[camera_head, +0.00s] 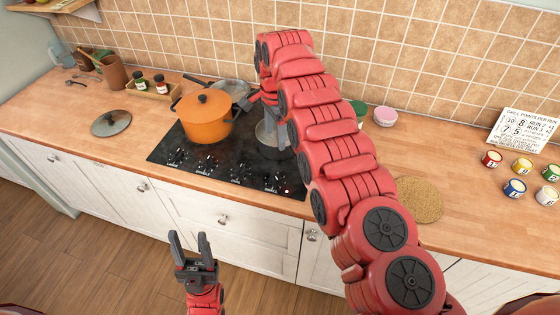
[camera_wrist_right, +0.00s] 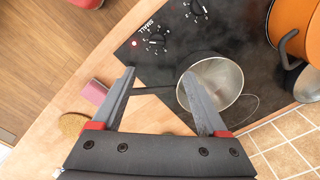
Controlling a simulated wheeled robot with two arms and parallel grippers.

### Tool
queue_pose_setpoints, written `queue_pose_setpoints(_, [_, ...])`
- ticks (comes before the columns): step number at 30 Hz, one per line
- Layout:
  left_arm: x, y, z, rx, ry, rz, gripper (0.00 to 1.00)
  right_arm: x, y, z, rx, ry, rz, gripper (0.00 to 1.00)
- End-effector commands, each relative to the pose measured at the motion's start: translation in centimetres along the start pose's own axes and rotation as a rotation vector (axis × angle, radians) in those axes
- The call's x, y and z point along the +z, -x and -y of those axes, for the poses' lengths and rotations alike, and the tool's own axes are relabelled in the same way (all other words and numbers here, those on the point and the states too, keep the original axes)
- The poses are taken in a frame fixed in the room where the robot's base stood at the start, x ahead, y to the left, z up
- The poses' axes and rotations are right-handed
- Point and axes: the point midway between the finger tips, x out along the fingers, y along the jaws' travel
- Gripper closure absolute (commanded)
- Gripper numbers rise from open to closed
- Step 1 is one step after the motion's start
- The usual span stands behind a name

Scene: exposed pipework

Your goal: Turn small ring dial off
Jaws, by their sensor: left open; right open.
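The small ring dial (camera_wrist_right: 158,42) is a black knob on the hob's front strip, beside the word SMALL and a lit red lamp (camera_wrist_right: 161,30). In the head view the lit lamp (camera_head: 287,191) shows at the hob's front right corner. My right gripper (camera_wrist_right: 159,75) is open and empty above the hob, its fingers apart with the dial beyond their tips. In the head view my right arm covers part of the hob's right side. My left gripper (camera_head: 188,240) is open and empty, low in front of the cabinets.
A metal saucepan (camera_wrist_right: 215,85) stands near the dial; its dark handle shows between my right fingers in the wrist view. An orange pot (camera_head: 205,122) stands at the hob's left. A round cork mat (camera_head: 419,200) lies right of the hob.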

Motion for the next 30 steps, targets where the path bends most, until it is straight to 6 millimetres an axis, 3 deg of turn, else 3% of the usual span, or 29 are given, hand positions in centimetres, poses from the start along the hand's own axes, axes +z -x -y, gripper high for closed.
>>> queue_pose_setpoints(8, [0.4, 2.4, -0.1, 0.0, 0.0, 0.001, 0.5, 0.2, -2.1, -0.3, 0.01, -0.004, 0.002, 0.24])
queue_pose_setpoints(21, [1.7, 9.9, -0.5, 0.0, 0.0, 0.0, 0.5, 0.1, -9.9, -0.2, 0.007, -0.002, 0.001, 0.24])
queue_pose_setpoints(26, [1.6, 9.8, -0.5, 0.0, 0.0, 0.0, 0.5, 0.1, -12.2, -0.3, 0.007, -0.003, 0.004, 0.24])
queue_pose_setpoints(30, [1.4, 8.2, -0.4, 0.0, 0.0, 0.0, 0.5, 0.3, -14.7, -0.4, 0.013, -0.001, 0.003, 0.24])
